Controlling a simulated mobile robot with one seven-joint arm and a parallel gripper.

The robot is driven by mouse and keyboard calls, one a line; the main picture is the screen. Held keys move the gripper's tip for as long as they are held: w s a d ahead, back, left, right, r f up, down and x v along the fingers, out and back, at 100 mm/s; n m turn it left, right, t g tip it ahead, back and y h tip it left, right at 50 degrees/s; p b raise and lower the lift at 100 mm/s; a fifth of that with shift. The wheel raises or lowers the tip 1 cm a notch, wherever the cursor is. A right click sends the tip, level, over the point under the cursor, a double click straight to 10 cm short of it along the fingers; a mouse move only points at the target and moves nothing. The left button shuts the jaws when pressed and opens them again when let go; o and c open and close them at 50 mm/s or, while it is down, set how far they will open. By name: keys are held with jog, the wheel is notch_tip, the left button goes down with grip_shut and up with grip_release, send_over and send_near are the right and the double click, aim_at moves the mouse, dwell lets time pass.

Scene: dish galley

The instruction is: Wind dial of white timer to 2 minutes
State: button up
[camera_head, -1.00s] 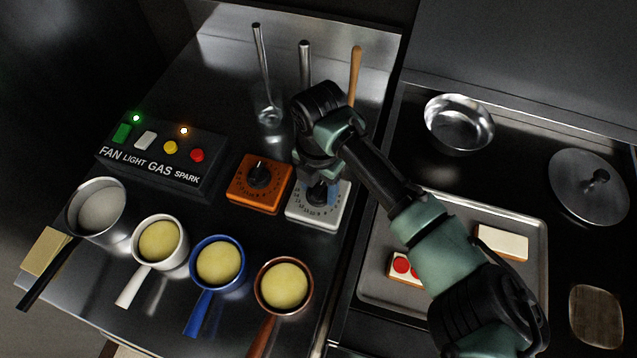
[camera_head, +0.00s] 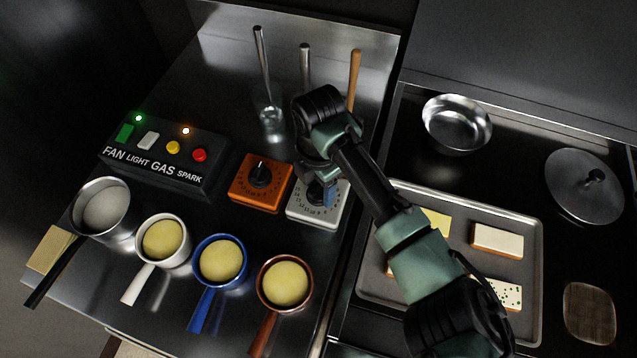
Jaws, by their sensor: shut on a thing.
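The white timer (camera_head: 312,212) stands on the steel counter, just right of the orange timer (camera_head: 252,194). Its face carries dark numbers around a dark dial (camera_head: 316,193). My gripper (camera_head: 320,186) points down over the white timer and is shut on its dial. The wrist and gripper hide the back of the timer and much of the dial, so I cannot read its setting. The orange timer has a black dial with a light mark pointing toward its back edge.
A control box (camera_head: 165,158) with several buttons stands left. Pans (camera_head: 220,259) line the counter front. Utensils (camera_head: 355,78) stand behind my gripper. To the right are a tray (camera_head: 440,196) with bread slices, a steel bowl (camera_head: 457,124) and a lid (camera_head: 585,186).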

aim_at(319, 188)
dwell(0.8)
jog(key=o, duration=1.4)
jog(key=shift+c, duration=0.2)
notch_tip(319, 188, up, 13)
jog(key=b, duration=0.1)
jog(key=shift+b, duration=0.4)
